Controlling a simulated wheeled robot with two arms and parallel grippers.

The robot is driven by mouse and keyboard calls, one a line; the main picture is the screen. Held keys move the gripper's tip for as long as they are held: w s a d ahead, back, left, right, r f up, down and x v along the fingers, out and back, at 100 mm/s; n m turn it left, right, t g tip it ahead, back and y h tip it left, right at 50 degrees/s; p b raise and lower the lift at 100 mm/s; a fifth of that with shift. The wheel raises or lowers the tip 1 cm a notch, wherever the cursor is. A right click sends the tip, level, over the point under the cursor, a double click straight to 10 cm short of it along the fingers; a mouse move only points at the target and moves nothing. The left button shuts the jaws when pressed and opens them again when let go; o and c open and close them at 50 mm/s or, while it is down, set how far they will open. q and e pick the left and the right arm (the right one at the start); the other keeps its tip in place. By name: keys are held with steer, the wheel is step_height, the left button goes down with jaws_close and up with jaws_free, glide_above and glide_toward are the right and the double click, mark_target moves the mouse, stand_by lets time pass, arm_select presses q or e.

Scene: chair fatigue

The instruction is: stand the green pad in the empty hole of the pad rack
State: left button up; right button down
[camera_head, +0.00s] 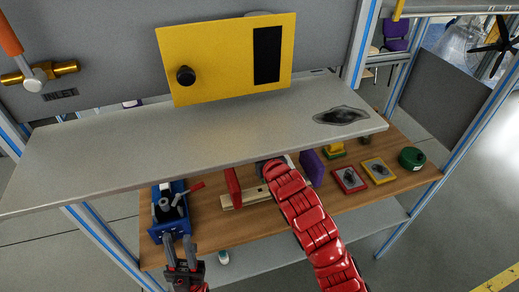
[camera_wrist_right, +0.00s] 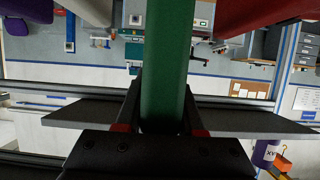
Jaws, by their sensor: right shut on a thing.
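The pad rack (camera_head: 258,194) is a pale wooden base on the lower wooden bench, partly hidden by the upper shelf and my right arm. A red pad (camera_head: 233,188) stands at its left and a purple pad (camera_head: 312,168) at its right. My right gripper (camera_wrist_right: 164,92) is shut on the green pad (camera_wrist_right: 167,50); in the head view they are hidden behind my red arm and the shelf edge. The wrist view shows purple and red pads on either side of the green one. Whether it touches the rack cannot be told. My left gripper (camera_head: 179,243) is open and empty at the front left.
The grey upper shelf (camera_head: 200,130) overhangs the wooden bench (camera_head: 210,215). A blue bin (camera_head: 170,220) with tools stands at left. Red (camera_head: 349,180) and yellow (camera_head: 379,171) framed plates and a green round can (camera_head: 412,158) lie at right.

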steer(key=shift+w+a+f+b, duration=0.1)
steer(key=shift+f+b, duration=0.2)
steer(key=shift+b, duration=0.2)
steer(key=shift+f+b, duration=1.85)
steer(key=shift+f, duration=0.8)
steer(key=shift+b, duration=0.3)
steer(key=shift+b, duration=0.3)
steer(key=shift+b, duration=0.3)
steer(key=shift+f+b, duration=1.45)
steer(key=shift+f, duration=0.55)
steer(key=shift+c, duration=2.2)
jaws_free()
